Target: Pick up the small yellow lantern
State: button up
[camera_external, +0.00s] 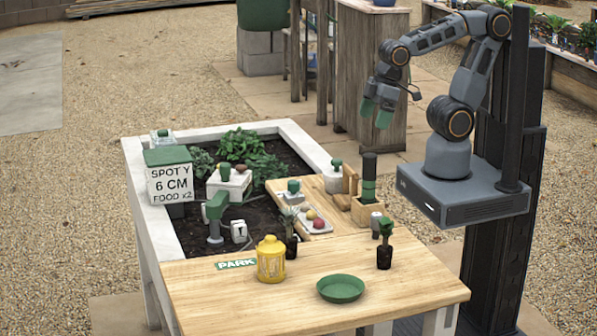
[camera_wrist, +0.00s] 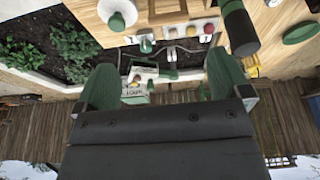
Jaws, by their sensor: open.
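The small yellow lantern (camera_external: 271,260) stands upright on the front wooden top, left of the shallow green dish (camera_external: 340,288). In the wrist view a small yellow patch (camera_wrist: 249,66) shows at the right, partly hidden; I cannot be sure it is the lantern. My gripper (camera_external: 377,109) hangs in the air, well above and behind the lantern, to its right in the outside view. Its two green fingers are spread apart in the wrist view (camera_wrist: 164,85), with nothing held between them.
A planted bed (camera_external: 138,170) with a white rim lies behind the lantern. A dark pot with a small plant (camera_external: 291,247) stands close to the lantern's right. A tall dark green cylinder (camera_external: 369,178) rises from a wooden block. The top's front left is clear.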

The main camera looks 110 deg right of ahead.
jog(key=w+a+n+h, duration=0.3)
jog(key=w+n, duration=0.5)
jog(key=w, duration=0.2)
jog(key=n+t+h, duration=0.1)
jog(key=n+t, duration=0.8)
jog(key=n, duration=1.5)
send_near(271, 257)
jog(key=d+f, duration=0.1)
jog(key=w+d+f, duration=0.2)
jog(key=d, duration=0.1)
jog(key=shift+b, duration=0.35)
jog(key=shift+p+x, duration=0.55)
jog(key=shift+x, duration=2.7)
jog(key=c, duration=1.1)
